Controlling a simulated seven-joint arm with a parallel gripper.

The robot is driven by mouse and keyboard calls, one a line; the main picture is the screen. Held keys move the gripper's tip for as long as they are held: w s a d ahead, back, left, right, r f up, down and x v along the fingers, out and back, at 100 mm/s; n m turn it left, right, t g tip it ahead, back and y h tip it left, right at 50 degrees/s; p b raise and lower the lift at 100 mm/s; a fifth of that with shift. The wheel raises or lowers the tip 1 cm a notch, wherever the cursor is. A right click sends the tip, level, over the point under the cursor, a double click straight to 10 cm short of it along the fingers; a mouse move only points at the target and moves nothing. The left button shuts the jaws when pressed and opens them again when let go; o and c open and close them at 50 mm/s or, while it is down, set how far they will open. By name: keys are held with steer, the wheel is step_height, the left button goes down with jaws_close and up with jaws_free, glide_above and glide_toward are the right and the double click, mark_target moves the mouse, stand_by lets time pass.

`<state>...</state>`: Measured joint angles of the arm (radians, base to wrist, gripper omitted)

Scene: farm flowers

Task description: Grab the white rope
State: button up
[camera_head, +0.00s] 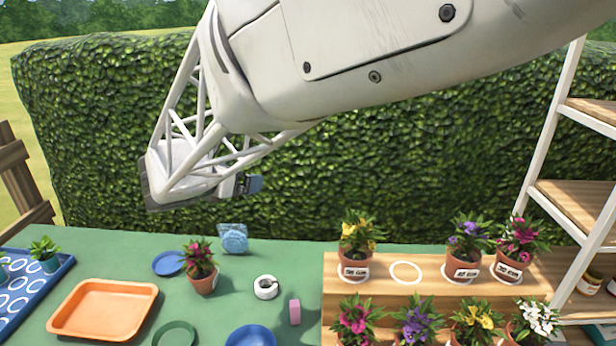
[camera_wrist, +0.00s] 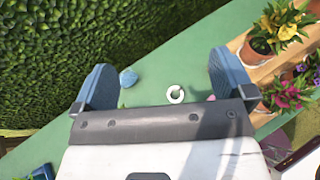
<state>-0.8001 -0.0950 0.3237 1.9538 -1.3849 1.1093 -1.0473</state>
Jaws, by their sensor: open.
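A small white ring-shaped coil (camera_head: 266,294), which looks like the white rope, lies on the green table in the middle of the head view. In the wrist view the coil (camera_wrist: 170,94) shows between the two blue fingers, well beyond them. My gripper (camera_head: 250,184) is raised above and behind the table's far edge, to the upper left of the coil, in front of the hedge. In the wrist view my gripper (camera_wrist: 165,82) is open, with nothing between its fingers. The strands of the coil are too small to make out.
A wooden stepped stand (camera_head: 335,285) with several flowerpots is at right.

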glide_toward(267, 281)
steer(key=shift+w+d+f, duration=0.4)
steer(key=shift+w+f, duration=0.05)
steer(key=shift+f, duration=0.05)
steer(key=shift+x, duration=1.3)
steer(key=shift+w, duration=0.15)
steer(key=shift+x, duration=2.45)
steer(key=c, duration=1)
steer(key=shift+r, duration=0.15)
